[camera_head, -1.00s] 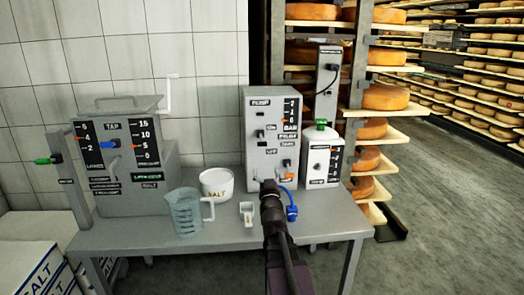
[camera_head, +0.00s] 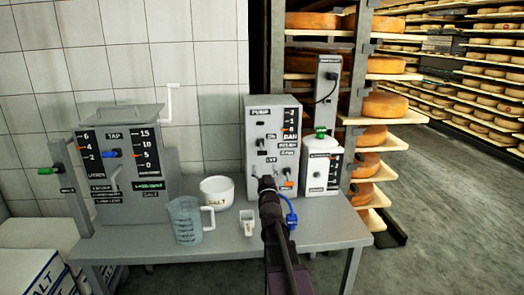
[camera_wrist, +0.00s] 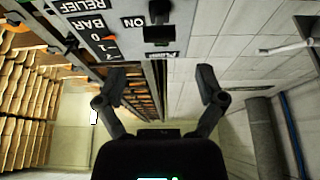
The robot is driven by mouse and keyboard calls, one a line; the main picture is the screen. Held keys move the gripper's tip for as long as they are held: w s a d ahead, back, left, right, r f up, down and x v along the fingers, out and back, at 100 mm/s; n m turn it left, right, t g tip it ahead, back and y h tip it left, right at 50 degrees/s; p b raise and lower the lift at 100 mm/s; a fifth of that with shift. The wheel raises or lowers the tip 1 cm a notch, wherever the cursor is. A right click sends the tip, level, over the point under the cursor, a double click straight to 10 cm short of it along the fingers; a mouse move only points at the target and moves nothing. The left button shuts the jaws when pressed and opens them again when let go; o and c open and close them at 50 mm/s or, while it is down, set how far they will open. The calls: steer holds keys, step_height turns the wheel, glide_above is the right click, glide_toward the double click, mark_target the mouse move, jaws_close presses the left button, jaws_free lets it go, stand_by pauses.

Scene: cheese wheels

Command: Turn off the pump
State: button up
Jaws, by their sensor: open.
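The pump (camera_head: 258,117) is a grey upright box at the back of the table, with a bar scale, a relief knob and small switches on its front. A dark switch (camera_head: 260,137) sits beside the ON label; it also shows in the wrist view (camera_wrist: 158,12), where the labels are upside down. My gripper (camera_head: 266,183) is in front of the lower part of the pump and covers some of its front. In the wrist view, my gripper (camera_wrist: 160,82) has its two fingers spread with nothing between them. The switch is beyond the fingertips, apart from them.
A white canister (camera_head: 318,167) stands right of the pump, with a blue fitting (camera_head: 291,219) below. A salt tub (camera_head: 217,191), clear jug (camera_head: 185,220) and small cup (camera_head: 247,222) stand left of my arm. A brine tank with levers (camera_head: 121,160) is farther left.

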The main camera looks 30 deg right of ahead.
mark_target(262, 151)
steer(key=p+x, duration=0.2)
steer(key=x, duration=0.6)
steer(key=shift+p, duration=0.3)
steer(key=c, duration=1.2)
